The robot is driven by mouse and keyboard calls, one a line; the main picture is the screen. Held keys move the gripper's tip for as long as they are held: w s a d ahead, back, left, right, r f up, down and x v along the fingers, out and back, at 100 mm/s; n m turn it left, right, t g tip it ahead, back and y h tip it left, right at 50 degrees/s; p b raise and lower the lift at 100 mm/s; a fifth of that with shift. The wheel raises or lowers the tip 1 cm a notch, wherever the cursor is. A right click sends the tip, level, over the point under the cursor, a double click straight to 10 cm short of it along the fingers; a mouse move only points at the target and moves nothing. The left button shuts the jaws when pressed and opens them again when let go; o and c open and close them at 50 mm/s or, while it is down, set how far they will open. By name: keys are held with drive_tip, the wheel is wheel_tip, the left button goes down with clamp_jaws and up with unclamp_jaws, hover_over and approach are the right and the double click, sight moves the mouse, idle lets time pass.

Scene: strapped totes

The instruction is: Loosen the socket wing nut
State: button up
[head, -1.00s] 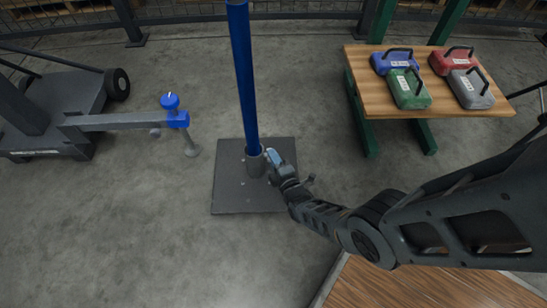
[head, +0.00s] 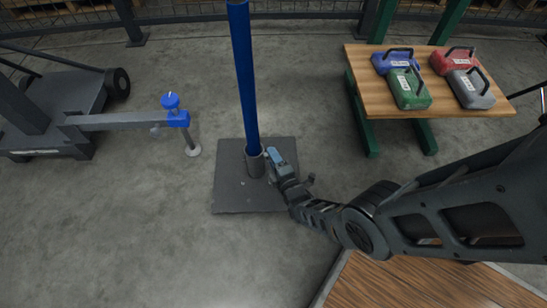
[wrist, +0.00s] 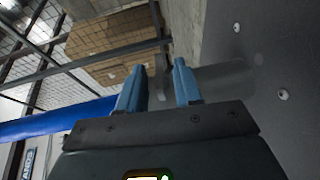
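A blue post (head: 243,80) stands upright in a short grey socket (head: 255,164) on a dark square base plate (head: 235,188). My gripper (head: 274,155) is low beside the socket, on its right, with its light blue fingers close to the socket's upper part. In the wrist view, the two blue fingers (wrist: 158,86) are apart, with the grey socket (wrist: 228,78) just beyond them and the blue post (wrist: 50,122) to the left. I cannot make out the wing nut clearly; the fingers hide that spot in the head view. I cannot tell whether they touch it.
A wooden table (head: 380,104) at the upper right holds blue, green, red and grey handled weights. A wheeled grey stand (head: 60,110) with a blue-capped arm (head: 178,118) is at the left. A wooden top (head: 420,285) lies at lower right. Floor left of the plate is clear.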

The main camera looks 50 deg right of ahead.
drive_tip(key=shift+s, duration=0.15)
drive_tip(key=p+v, duration=0.2)
drive_tip(key=v, duration=0.5)
drive_tip(key=shift+s+a, duration=0.2)
drive_tip(key=shift+o, duration=0.3)
